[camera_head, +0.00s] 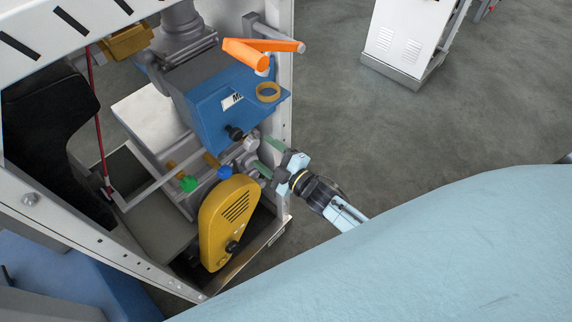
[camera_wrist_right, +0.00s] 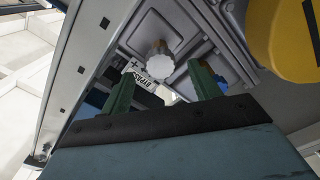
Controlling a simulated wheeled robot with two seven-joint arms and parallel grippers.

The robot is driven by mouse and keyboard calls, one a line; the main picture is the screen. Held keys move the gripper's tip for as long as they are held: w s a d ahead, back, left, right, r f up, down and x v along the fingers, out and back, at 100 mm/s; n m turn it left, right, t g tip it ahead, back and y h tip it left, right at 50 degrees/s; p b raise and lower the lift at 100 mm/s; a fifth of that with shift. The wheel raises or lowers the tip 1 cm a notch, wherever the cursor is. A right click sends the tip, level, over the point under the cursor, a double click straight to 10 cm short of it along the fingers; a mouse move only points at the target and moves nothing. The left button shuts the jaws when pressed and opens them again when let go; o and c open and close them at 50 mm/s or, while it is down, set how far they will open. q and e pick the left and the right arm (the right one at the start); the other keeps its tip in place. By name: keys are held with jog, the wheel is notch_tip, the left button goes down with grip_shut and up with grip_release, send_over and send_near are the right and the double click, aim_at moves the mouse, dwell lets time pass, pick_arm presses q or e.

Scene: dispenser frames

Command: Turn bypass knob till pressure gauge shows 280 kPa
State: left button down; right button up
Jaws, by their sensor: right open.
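The bypass knob (camera_wrist_right: 160,60) is a pale grey, scalloped round knob in the right wrist view, with a white label (camera_wrist_right: 143,82) beside it reading "BYPASS". In the head view a small grey fitting (camera_head: 251,143) at the dispenser's right side may be the same knob. My right gripper (camera_head: 267,157) is open, its green fingers pointing into the cabinet. In the right wrist view the knob shows beyond and between the fingertips (camera_wrist_right: 162,74), apart from both. I cannot make out a pressure gauge in either view. My left gripper is not in view.
A yellow belt cover (camera_head: 228,215) stands just below my right gripper, and a blue box (camera_head: 215,100) with an orange handle (camera_head: 245,54) above it. Blue (camera_head: 225,173) and green (camera_head: 188,184) knobs sit left. A white frame post (camera_head: 280,110) stands close by. Open floor lies right.

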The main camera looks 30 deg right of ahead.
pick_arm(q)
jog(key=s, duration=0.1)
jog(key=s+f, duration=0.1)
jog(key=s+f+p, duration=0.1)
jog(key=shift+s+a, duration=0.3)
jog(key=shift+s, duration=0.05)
pick_arm(e)
jog(key=v, duration=0.7)
jog(key=shift+s+d, duration=0.15)
jog(key=shift+s, duration=0.2)
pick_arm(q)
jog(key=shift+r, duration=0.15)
